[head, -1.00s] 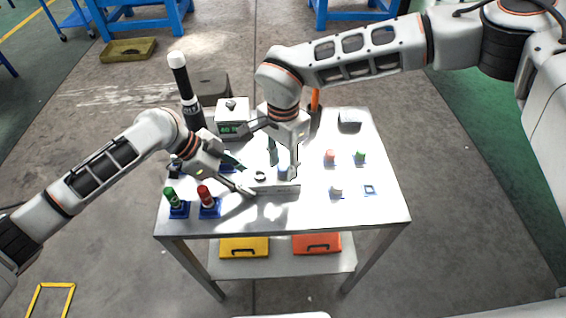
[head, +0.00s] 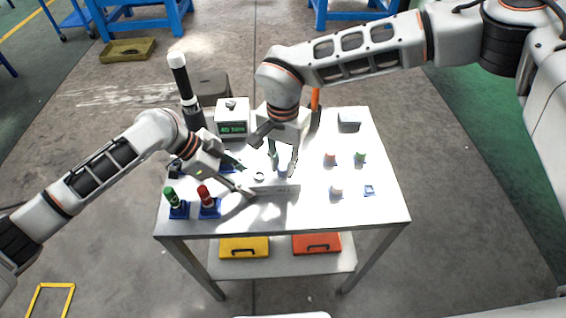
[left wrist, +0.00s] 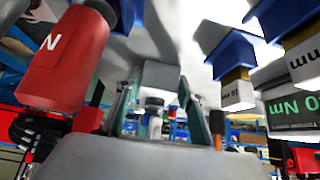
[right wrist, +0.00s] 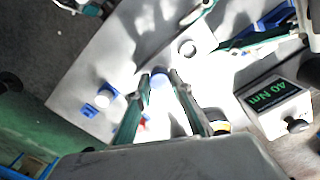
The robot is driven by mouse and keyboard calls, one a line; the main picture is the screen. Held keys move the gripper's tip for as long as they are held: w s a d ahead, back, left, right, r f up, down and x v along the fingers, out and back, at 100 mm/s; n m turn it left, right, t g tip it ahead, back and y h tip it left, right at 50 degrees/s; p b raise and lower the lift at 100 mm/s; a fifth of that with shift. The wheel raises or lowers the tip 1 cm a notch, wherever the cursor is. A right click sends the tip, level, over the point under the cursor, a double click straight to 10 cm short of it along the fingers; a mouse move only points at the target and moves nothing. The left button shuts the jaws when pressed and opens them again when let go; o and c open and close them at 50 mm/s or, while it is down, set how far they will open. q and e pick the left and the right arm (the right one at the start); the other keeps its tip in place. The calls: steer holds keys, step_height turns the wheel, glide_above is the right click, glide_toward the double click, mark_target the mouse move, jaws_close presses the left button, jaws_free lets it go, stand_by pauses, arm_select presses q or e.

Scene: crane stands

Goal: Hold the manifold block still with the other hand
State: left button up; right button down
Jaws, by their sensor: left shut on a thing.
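My right gripper (head: 284,165) points down over the block's right part. Contact there cannot be told.
Red (head: 206,196) and green (head: 171,195) cylinders stand in blue holders at front left. A 40 Nm display box (head: 232,118) and a tall black-and-white tool (head: 185,85) stand behind. Small red, green and white pieces lie at right, with free tabletop around them.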

steer(key=m, duration=0.3)
steer(key=shift+m, duration=1.1)
steer(key=m, duration=0.3)
steer(key=shift+m, duration=1.1)
steer(key=shift+m, duration=0.5)
steer(key=m, duration=0.4)
